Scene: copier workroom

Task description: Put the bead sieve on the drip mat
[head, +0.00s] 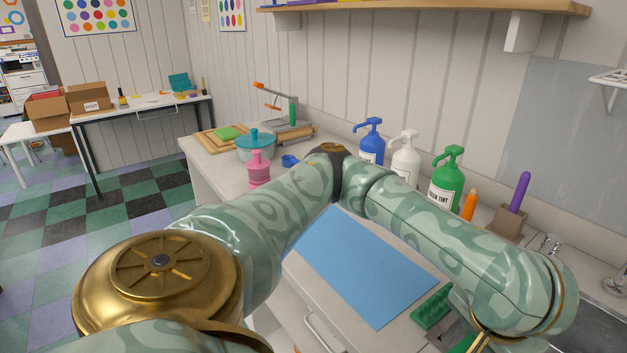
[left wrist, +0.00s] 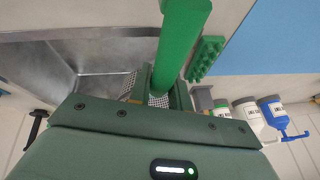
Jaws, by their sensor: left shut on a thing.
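The bead sieve shows in the left wrist view as a thick green handle (left wrist: 183,40) running up from between my jaws. Grey mesh-like patches (left wrist: 129,86) show beside the fingers, but its bowl is mostly hidden. My left gripper (left wrist: 163,84) is shut on the handle, beside a metal sink basin. My right gripper is not in view.
A green studded block (head: 431,311) lies between the blue mat and the sink. Blue (head: 371,145), white (head: 405,157) and green (head: 446,185) pump bottles line the back. A pink bottle (head: 259,170) and teal pot (head: 256,147) stand beyond the mat.

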